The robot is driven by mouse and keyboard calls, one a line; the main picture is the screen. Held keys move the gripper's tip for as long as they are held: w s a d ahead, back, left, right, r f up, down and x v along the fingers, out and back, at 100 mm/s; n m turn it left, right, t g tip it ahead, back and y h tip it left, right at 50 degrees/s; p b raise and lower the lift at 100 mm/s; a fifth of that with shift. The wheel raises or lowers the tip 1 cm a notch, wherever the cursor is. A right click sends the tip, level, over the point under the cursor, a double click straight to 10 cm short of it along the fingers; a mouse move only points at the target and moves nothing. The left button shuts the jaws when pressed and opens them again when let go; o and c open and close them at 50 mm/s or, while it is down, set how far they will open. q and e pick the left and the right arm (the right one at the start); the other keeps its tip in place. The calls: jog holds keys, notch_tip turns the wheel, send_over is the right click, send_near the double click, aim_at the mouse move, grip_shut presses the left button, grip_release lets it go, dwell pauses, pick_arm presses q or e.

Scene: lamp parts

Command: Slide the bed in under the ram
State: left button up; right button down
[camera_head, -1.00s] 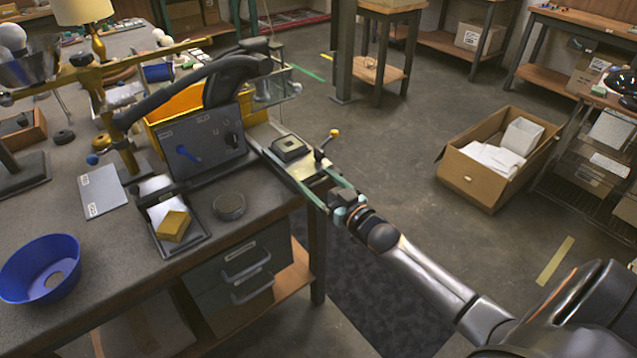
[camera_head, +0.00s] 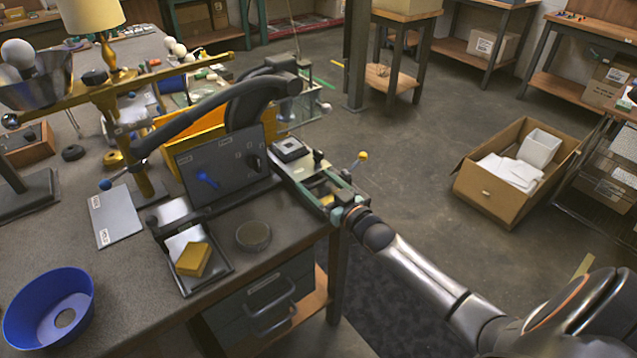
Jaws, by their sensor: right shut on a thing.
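The bed (camera_head: 321,184) is a pale metal slide in a green frame, sticking out over the table's right edge. A dark square block (camera_head: 290,149) sits at its inner end. The ram is part of a black curved press (camera_head: 258,100) behind a grey panel; its lower end is hard to make out. The block is in full view beside the panel, so I cannot tell how far under the ram it is. My right gripper (camera_head: 345,208) is shut on the outer end of the bed; the gripped part is mostly hidden. My left gripper is not in view.
A lever with a yellow knob (camera_head: 362,157) rises beside the bed. The grey panel (camera_head: 222,165) with a blue handle stands left of it. A tray with a yellow block (camera_head: 193,259), a round dish (camera_head: 253,236) and a blue bowl (camera_head: 48,310) are on the table.

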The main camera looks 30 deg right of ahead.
jog(key=shift+w+a, duration=0.25)
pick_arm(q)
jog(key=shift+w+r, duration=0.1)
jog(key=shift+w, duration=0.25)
pick_arm(e)
jog(key=shift+r, duration=0.1)
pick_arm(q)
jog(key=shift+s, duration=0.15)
pick_arm(e)
jog(key=shift+c, duration=0.5)
grip_release()
jog(key=shift+o, duration=0.5)
jog(key=shift+w+a, duration=0.1)
jog(key=shift+w, duration=0.05)
jog(key=shift+s, duration=0.6)
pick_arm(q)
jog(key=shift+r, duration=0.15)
pick_arm(e)
jog(key=s+d, duration=0.1)
jog(key=s, duration=1)
jog(key=shift+s, duration=0.15)
